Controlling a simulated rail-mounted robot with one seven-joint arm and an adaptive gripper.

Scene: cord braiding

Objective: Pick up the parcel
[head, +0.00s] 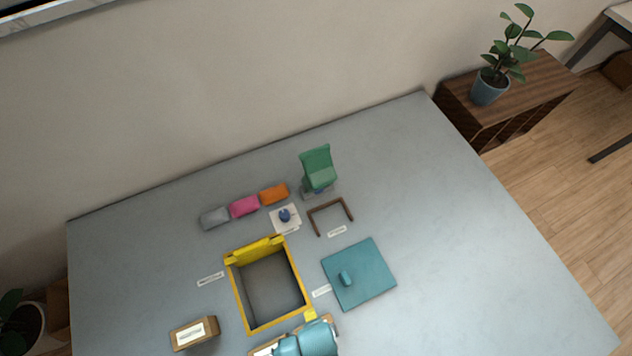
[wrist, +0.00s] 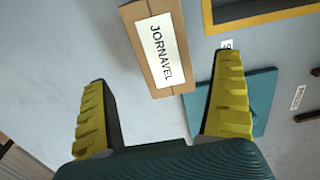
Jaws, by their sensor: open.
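A brown parcel (wrist: 184,66) with a white label reading "JORNAVEL" lies ahead of my gripper in the wrist view. My gripper (wrist: 163,72) is open, with ridged yellow fingers. The parcel's near end shows between the fingertips, and nothing is held. In the head view my teal arm end covers much of a brown labelled box (head: 262,350) below the yellow-rimmed bin, which seems to be the same parcel. Another brown box (head: 176,340) with a white label stands at the lower left; its writing is too small to read.
The open yellow-rimmed bin (head: 297,272) stands above the parcel. A teal square (head: 370,268) with a handle lies to its right. Grey, pink and orange blocks (head: 245,206), a brown U-shaped piece (head: 330,203) and a green chair-like object (head: 318,166) stand behind. The table's right side is clear.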

